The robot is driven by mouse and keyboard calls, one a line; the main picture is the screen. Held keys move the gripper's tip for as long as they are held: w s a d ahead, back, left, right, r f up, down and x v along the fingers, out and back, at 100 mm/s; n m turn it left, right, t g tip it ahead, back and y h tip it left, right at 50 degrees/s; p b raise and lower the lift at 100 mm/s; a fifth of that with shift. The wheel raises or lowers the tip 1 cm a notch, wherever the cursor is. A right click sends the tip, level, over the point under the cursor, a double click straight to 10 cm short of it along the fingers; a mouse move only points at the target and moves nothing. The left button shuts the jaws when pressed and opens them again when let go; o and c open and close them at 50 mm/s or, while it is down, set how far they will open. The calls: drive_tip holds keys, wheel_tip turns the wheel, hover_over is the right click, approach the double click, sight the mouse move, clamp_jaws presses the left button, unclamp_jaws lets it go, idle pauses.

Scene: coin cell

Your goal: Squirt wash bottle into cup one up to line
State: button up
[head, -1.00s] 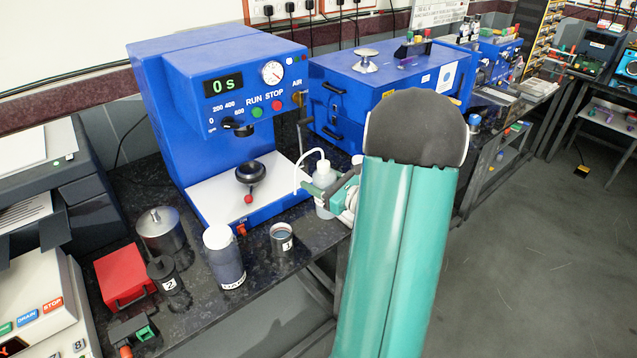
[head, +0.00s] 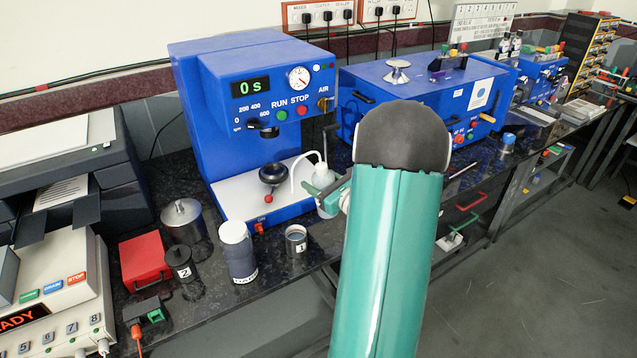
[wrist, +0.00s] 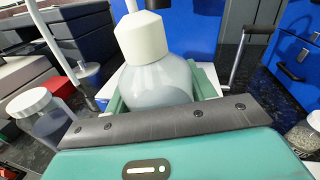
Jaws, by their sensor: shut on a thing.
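The wash bottle (head: 328,194) is a translucent squeeze bottle with a white cap and a bent white spout pointing left in the head view. My gripper (head: 330,197) is shut on its body; the bottle also shows large between the green fingers in the wrist view (wrist: 157,83). The bottle looks upright. Cup one (head: 296,240), a small grey metal cup with a "1" label, stands on the bench to the lower left of the bottle. The spout tip is up and near the cup in the picture, not clearly over it. The cup's fill line cannot be made out.
A blue machine (head: 240,120) reading "0 s" stands behind. Left of cup one are a white-lidded jar (head: 240,262), dark cup two (head: 180,264), a metal canister (head: 184,222) and a red box (head: 144,262). The bench front edge is close to cup one.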

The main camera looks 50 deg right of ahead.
drive_tip(key=shift+f, duration=3)
drive_tip(key=shift+d, duration=0.1)
drive_tip(key=c, duration=0.7)
idle(0.8)
drive_tip(key=o, duration=0.7)
drive_tip(key=shift+r, duration=3)
